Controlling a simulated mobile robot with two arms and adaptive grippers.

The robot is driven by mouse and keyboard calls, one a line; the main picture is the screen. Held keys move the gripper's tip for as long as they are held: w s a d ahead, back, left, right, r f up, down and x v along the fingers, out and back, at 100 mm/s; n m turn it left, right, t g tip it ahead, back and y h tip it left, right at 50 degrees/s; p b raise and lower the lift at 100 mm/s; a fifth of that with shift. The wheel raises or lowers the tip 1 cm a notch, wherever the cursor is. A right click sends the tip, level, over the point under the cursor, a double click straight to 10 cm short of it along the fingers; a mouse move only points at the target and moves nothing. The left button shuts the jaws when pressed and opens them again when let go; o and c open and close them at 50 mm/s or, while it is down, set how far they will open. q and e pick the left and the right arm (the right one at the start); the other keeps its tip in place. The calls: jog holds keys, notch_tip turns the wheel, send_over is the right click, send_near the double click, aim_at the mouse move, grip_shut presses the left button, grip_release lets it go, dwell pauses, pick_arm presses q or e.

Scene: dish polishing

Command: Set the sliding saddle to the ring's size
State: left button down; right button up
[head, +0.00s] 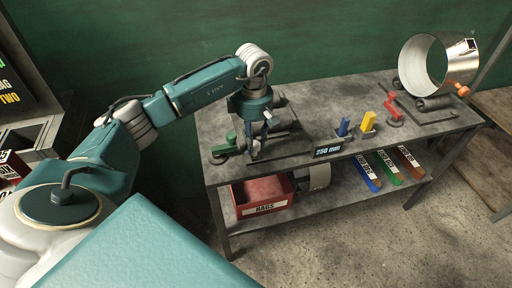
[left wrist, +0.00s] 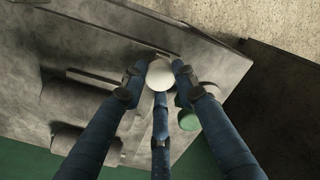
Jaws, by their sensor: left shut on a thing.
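The steel ring (head: 440,62) lies on its side across dark rollers (head: 433,103) at the table's right end. At the left end a dark fixture (head: 288,140) lies under my left gripper, which hides much of it. I cannot clearly pick out the sliding saddle there. My left gripper (head: 252,153) points down and is shut on a pale round knob, seen between its fingertips in the left wrist view (left wrist: 160,73). A green part (head: 231,140) is just left of the gripper. A display (head: 328,150) on the front edge reads 250 mm. My right gripper is out of view.
Blue (head: 343,128) and yellow (head: 367,122) blocks stand at the table's middle, with a red part (head: 392,106) to their right. A red bin marked RAGS (head: 262,196) and blue, green and brown trays (head: 385,168) occupy the lower shelf. The back of the tabletop is mostly clear.

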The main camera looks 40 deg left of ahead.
pick_arm(q)
jog(key=c, duration=1.3)
grip_release()
jog(key=shift+c, duration=0.2)
notch_tip(320, 180, up, 12)
